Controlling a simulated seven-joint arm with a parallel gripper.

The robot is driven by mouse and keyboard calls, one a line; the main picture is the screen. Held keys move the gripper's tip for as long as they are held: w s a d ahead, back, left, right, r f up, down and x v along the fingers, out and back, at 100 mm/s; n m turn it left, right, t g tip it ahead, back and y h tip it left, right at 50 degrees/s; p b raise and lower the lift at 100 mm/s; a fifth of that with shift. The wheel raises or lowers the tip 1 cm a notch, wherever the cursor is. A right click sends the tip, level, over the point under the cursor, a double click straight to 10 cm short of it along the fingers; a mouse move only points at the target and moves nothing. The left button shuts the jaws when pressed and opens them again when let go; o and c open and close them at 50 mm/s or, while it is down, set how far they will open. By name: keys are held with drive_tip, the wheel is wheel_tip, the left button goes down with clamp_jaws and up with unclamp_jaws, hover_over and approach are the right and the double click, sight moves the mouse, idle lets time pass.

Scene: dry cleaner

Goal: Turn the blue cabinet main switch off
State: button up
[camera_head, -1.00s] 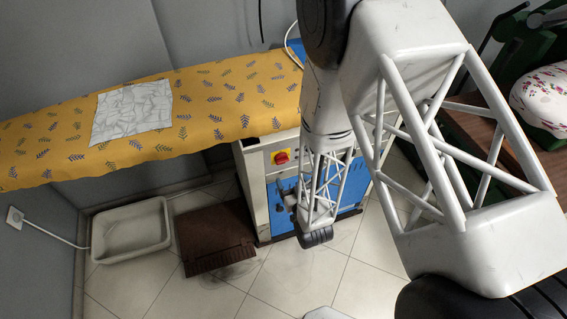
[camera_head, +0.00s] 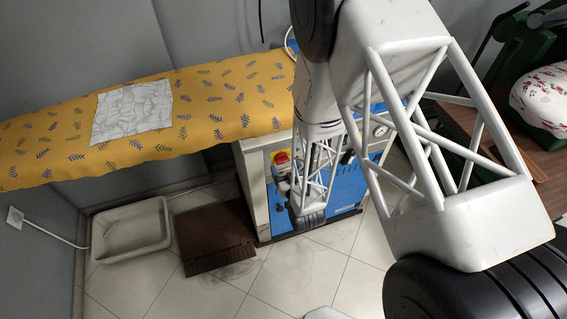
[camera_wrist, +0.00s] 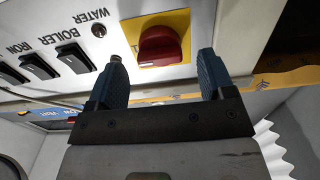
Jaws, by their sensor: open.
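The blue cabinet (camera_head: 345,190) stands under the ironing board, with a pale upper panel. Its main switch (camera_head: 281,157) is a red knob on a yellow plate at the panel's left end. In the wrist view, which shows the labels upside down, the red knob (camera_wrist: 160,45) lies between and just beyond my two fingertips. My gripper (camera_wrist: 161,62) is open and empty, with a finger on either side of the knob. I see no clear contact. In the head view my gripper (camera_head: 284,178) is small, just below the switch. The knob's exact turn position is hard to tell.
Black rocker switches (camera_wrist: 40,65) marked iron and boiler, and a water lamp (camera_wrist: 99,30), sit beside the main switch. The yellow ironing board (camera_head: 220,110) overhangs the cabinet. A brown floor pedal (camera_head: 215,238) and a white tray (camera_head: 131,230) are at left.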

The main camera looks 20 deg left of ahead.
sight(282, 160)
drive_tip(key=shift+x, duration=1.25)
drive_tip(key=c, duration=0.9)
drive_tip(key=shift+c, duration=0.2)
